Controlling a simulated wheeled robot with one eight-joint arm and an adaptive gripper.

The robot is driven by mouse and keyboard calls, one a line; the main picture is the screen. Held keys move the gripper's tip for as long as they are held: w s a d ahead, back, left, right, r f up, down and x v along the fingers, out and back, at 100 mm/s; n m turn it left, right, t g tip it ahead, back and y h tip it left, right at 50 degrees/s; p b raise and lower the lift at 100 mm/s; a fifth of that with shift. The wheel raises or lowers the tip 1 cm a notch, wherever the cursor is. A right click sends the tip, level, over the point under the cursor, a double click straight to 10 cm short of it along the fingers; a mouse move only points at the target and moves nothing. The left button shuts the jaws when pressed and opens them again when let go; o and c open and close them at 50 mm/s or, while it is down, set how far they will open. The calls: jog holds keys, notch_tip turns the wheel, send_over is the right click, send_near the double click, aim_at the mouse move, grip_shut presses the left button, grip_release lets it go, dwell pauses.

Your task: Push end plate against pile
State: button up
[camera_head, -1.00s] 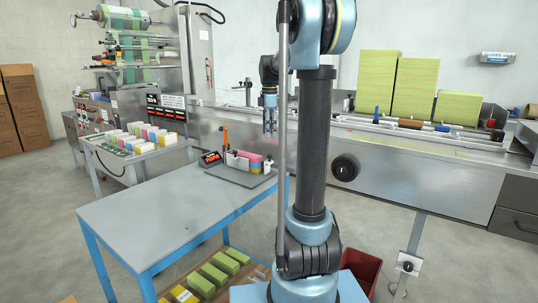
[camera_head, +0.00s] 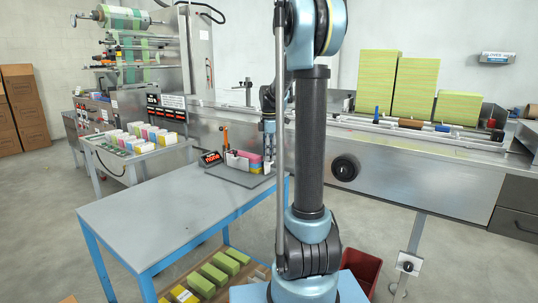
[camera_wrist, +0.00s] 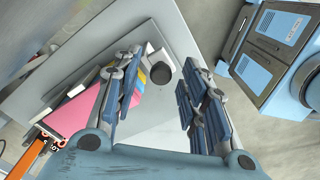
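The pile of packs (camera_head: 243,163), pink, yellow and blue, lies on a grey board at the table's far right corner. In the wrist view the pile (camera_wrist: 72,115) is at the left, partly behind the left finger. A pale end plate (camera_wrist: 153,50) with a dark round knob (camera_wrist: 163,70) shows at the pile's right end, mostly hidden. My gripper (camera_wrist: 165,105) is open above the board, its fingers apart with the knob between and beyond them. In the head view my gripper (camera_head: 269,158) is at the pile's right end; contact cannot be told.
A small display with red digits (camera_head: 211,158) and an orange upright (camera_head: 225,138) stand left of the pile. The blue-framed table (camera_head: 160,210) is clear in front. The long steel machine (camera_head: 420,165) runs behind. A cart with coloured packs (camera_head: 140,140) stands at the left.

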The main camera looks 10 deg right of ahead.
aim_at(258, 156)
jog(key=shift+c, duration=0.3)
grip_shut()
jog(key=shift+w+a, duration=2.3)
jog(key=shift+w, duration=0.05)
jog(key=shift+o, duration=0.3)
grip_release()
notch_tip(258, 156, up, 12)
jog(key=shift+s, duration=0.1)
